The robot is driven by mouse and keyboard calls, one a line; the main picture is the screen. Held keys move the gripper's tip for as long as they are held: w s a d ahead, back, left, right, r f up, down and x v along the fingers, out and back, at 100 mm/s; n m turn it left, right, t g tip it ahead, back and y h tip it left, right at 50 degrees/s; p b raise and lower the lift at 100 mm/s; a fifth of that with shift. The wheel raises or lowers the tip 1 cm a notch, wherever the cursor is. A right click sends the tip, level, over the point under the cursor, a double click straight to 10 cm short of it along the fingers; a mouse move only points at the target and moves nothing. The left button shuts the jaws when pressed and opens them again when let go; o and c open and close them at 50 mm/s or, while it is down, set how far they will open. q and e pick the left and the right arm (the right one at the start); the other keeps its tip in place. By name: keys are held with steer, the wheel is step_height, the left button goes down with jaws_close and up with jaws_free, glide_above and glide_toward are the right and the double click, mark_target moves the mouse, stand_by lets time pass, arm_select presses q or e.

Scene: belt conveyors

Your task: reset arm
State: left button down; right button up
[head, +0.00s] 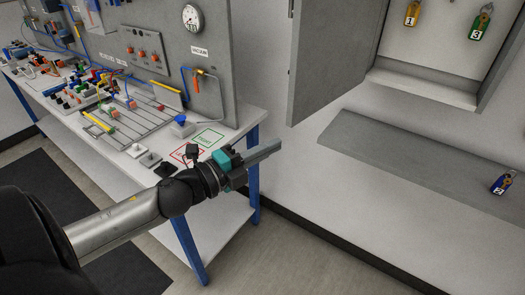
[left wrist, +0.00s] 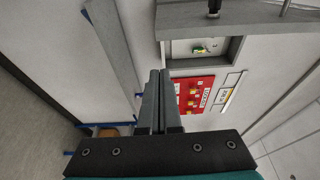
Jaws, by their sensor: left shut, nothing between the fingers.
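My left arm comes in from the left in the head view, stretched out in front of the workbench. Its gripper (head: 264,152) is shut and empty, pointing right into free space past the bench's right end. In the left wrist view the two fingers (left wrist: 158,100) lie close together with nothing held between them. The fingertips point toward the wall, with a red panel (left wrist: 196,95) beyond them. My right gripper is not in view.
The workbench (head: 225,135) with its grey upright panel stands at left. A grey cabinet door (head: 322,60) hangs open at top centre. A grey shelf (head: 400,165) on the right wall holds a blue padlock (head: 502,184).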

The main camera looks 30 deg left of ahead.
arm_select(q)
steer(key=shift+s+a, duration=0.35)
steer(key=shift+s, duration=0.3)
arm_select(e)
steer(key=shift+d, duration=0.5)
